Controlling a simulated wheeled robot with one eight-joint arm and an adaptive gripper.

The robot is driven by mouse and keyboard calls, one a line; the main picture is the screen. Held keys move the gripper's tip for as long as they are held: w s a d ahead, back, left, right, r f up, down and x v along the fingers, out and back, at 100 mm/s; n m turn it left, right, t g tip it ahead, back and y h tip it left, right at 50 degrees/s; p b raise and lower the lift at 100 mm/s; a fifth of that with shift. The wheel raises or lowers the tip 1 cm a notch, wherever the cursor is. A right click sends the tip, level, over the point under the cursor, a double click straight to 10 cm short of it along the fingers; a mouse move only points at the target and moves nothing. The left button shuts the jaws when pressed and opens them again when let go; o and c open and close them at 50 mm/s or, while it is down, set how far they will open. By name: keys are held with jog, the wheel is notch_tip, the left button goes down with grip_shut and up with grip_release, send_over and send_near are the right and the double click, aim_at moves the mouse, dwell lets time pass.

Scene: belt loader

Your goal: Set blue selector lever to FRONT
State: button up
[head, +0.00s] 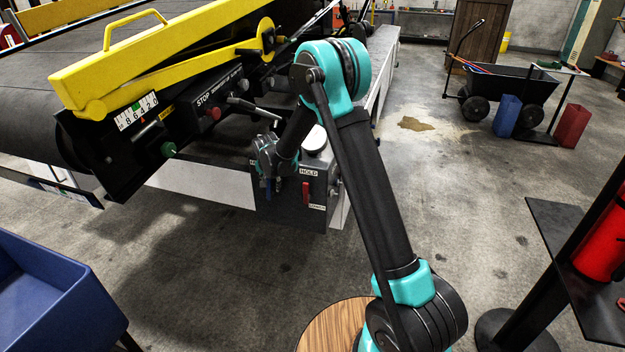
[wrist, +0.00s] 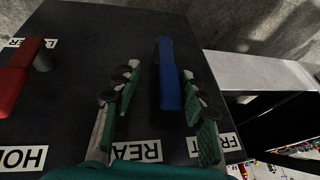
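The blue selector lever (wrist: 169,75) stands out from a dark control box (wrist: 70,110). In the wrist view it lies between the fingers of my gripper (wrist: 160,80), close to the right finger, with a clear gap to the left one. I cannot tell whether the right finger touches it. My gripper is open. The REAR label (wrist: 137,151) and the FRONT label (wrist: 215,143) show upside down near the bottom, FRONT to the right. The lever's exact setting is hard to tell.
A red lever (head: 305,191) sits beside the blue one, between HOLD and LOWER labels. A white round knob (head: 315,139) tops the box. The loader's yellow guard (head: 150,50) and stop panel (head: 212,108) are at upper left. Floor in front is clear.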

jog(key=s+d+r+t+y, duration=0.1)
jog(key=s+d+r+y, duration=0.1)
jog(key=s+d+r, duration=0.4)
jog(key=s+d+r+y, duration=0.1)
jog(key=s+d+r, duration=0.1)
jog(key=s+r, duration=0.35)
jog(key=s+d+r+h, duration=0.1)
jog(key=s+d, duration=0.3)
jog(key=d, duration=0.3)
jog(key=shift+s+d+r+n, duration=0.3)
jog(key=shift+s, duration=0.05)
dwell(0.3)
